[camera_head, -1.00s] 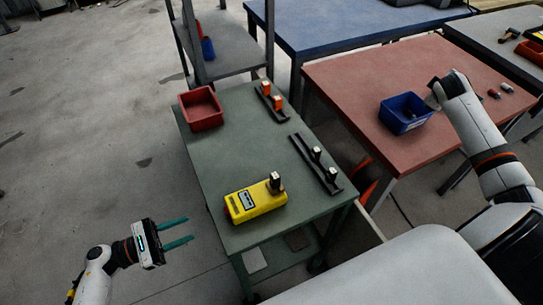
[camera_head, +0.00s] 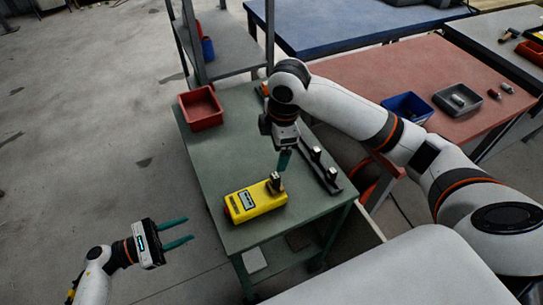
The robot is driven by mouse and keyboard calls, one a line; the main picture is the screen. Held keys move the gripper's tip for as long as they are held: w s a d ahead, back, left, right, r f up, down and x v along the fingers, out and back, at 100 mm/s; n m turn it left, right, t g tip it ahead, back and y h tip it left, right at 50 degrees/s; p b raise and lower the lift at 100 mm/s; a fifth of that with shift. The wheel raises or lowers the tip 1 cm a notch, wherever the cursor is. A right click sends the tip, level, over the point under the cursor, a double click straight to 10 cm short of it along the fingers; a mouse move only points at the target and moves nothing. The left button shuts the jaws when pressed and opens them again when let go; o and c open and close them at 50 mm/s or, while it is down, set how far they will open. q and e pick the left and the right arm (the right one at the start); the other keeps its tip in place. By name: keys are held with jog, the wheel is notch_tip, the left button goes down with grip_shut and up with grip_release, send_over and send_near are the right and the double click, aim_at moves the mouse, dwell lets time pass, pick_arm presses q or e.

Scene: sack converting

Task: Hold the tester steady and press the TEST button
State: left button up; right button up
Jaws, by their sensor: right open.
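The yellow tester (camera_head: 255,203) lies on the green table (camera_head: 225,150) near its front edge. It has a small display on top, a red end at the left and an upright dark post with a pale top (camera_head: 276,179) at its right end. The TEST button is too small to make out. My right gripper (camera_head: 284,162) points down just above and behind the post; its jaws are seen nearly edge-on and are open. I cannot tell whether they touch the post. My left gripper (camera_head: 177,232) is open and empty, to the left of the table, apart from the tester.
A red bin (camera_head: 201,107) stands at the table's back left. A black rack with posts (camera_head: 325,172) lies right of the tester; another rack is mostly hidden behind my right arm. A blue bin (camera_head: 407,107) and grey tray (camera_head: 458,98) are on the red table (camera_head: 350,85).

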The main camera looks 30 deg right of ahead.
aim_at(271, 187)
jog(key=s+a+n, duration=0.1)
jog(key=s+a+r+n+g, duration=0.1)
jog(key=s, duration=0.1)
jog(key=shift+s+a, duration=0.1)
jog(key=shift+a, duration=0.3)
jog(key=shift+s+a+f+h, duration=0.1)
jog(key=shift+s+a+h, duration=0.05)
jog(key=shift+s+h, duration=0.15)
jog(key=shift+s+f, duration=0.1)
jog(key=shift+f, duration=0.15)
notch_tip(271, 187, down, 11)
jog(key=shift+f, duration=0.15)
jog(key=c, duration=1.2)
pick_arm(q)
grip_shut()
pick_arm(e)
jog(key=shift+c, duration=0.4)
